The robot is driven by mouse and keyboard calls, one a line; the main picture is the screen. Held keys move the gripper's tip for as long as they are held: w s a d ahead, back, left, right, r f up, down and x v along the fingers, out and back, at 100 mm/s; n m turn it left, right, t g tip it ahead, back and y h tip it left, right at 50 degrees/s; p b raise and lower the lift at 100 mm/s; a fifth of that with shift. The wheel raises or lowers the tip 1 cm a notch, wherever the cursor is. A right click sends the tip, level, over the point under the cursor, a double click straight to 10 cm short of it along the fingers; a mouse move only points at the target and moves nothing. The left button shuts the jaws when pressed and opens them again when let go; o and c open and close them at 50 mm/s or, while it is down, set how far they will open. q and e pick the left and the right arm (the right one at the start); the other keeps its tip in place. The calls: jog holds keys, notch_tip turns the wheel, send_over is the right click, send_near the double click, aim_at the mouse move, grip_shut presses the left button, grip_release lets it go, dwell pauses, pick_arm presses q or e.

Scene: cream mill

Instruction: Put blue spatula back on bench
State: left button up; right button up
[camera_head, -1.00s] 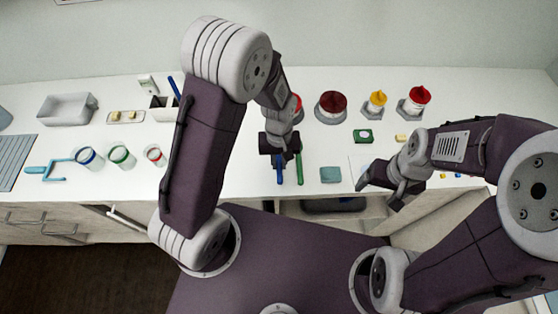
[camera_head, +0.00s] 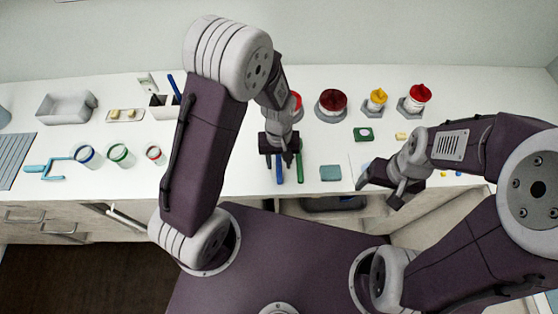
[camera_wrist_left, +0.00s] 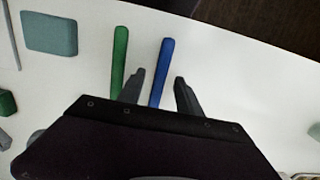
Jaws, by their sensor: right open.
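The blue spatula (camera_head: 280,172) shows as a blue handle near the bench's (camera_head: 235,178) front edge; its far end is hidden under my gripper. It also shows in the left wrist view (camera_wrist_left: 162,72), between the two fingers with a gap on either side. My left gripper (camera_head: 281,158) is open just above it and holds nothing; it also shows in the left wrist view (camera_wrist_left: 159,88). My right gripper (camera_head: 378,189) is open and empty near the bench's front edge, to the right.
A green handle (camera_head: 300,170) lies close beside the blue one, near one left finger (camera_wrist_left: 133,85). A teal block (camera_head: 330,173) lies to its right. Rimmed glasses (camera_head: 120,155) and a light-blue tool (camera_head: 45,172) stand or lie left. Lidded jars (camera_head: 331,105) stand behind.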

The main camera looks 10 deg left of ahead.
pick_arm(q)
notch_tip(320, 180, up, 9)
jog(key=shift+w, duration=0.3)
jog(key=shift+a, duration=0.15)
jog(key=s+a+m+t, duration=0.1)
jog(key=s+a+m, duration=0.2)
jog(key=s+a, duration=0.3)
jog(key=shift+s+a+t, duration=0.25)
jog(key=shift+a+t, duration=0.15)
jog(key=shift+a, duration=0.35)
jog(key=shift+s+r, duration=0.15)
dwell(0.3)
